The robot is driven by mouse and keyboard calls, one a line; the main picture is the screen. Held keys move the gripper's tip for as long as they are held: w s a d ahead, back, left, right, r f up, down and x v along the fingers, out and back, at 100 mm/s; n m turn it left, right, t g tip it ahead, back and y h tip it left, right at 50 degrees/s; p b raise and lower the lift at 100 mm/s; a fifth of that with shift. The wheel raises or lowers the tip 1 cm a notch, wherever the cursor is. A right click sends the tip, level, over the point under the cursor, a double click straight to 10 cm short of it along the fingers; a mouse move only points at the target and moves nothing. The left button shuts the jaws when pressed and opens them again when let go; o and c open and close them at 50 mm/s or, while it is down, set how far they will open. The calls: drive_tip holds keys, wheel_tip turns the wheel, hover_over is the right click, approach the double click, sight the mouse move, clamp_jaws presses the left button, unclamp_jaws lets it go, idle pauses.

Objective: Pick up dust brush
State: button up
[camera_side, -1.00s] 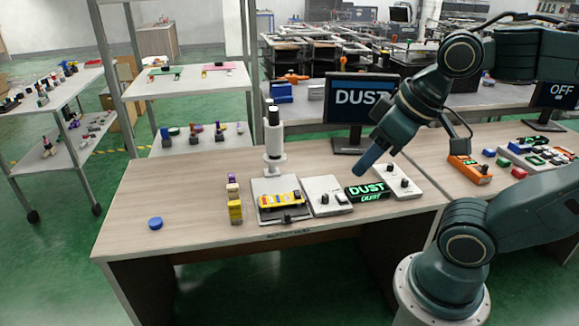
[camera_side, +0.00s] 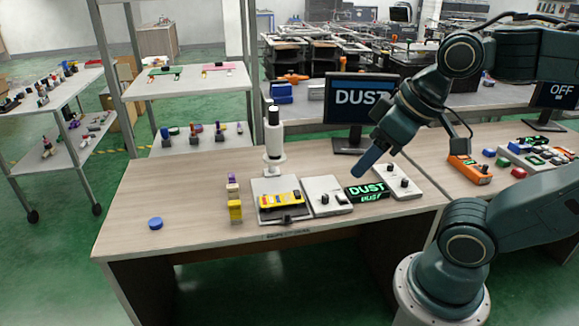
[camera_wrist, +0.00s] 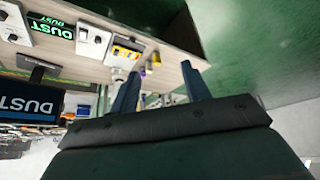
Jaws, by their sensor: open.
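I cannot pick out a dust brush with certainty. An upright yellow piece with a purple and white top (camera_side: 234,200) stands on the wooden table, left of the white microscope-like stand (camera_side: 274,138); I cannot tell if it is the brush. A green-lit DUST sign (camera_side: 367,191) lies on the table and also shows in the wrist view (camera_wrist: 50,25). My gripper (camera_side: 371,162) hangs above the table near the sign, clear of the objects. In the wrist view, its two fingers (camera_wrist: 160,88) are apart, with nothing seen held between them.
A yellow device (camera_side: 281,201) sits on a grey fixture. Switch boxes (camera_side: 325,196) and (camera_side: 397,182) flank the sign. A DUST monitor (camera_side: 350,101) stands behind. A blue disc (camera_side: 155,223) lies at left. An orange box (camera_side: 469,169) is at right. The table's left part is mostly free.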

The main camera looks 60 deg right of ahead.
drive_tip(key=w+r+n+g, duration=0.15)
drive_tip(key=w+r, duration=0.25)
drive_tip(key=w, duration=0.9)
drive_tip(key=n+g+y, duration=0.2)
drive_tip(key=n, duration=0.6)
hover_over(232, 185)
drive_tip(key=s+d, duration=0.2)
wheel_tip(232, 185, down, 25)
drive_tip(key=shift+s+r+m, duration=0.1)
drive_tip(key=shift+m, duration=0.15)
drive_tip(key=shift+x, duration=4.3)
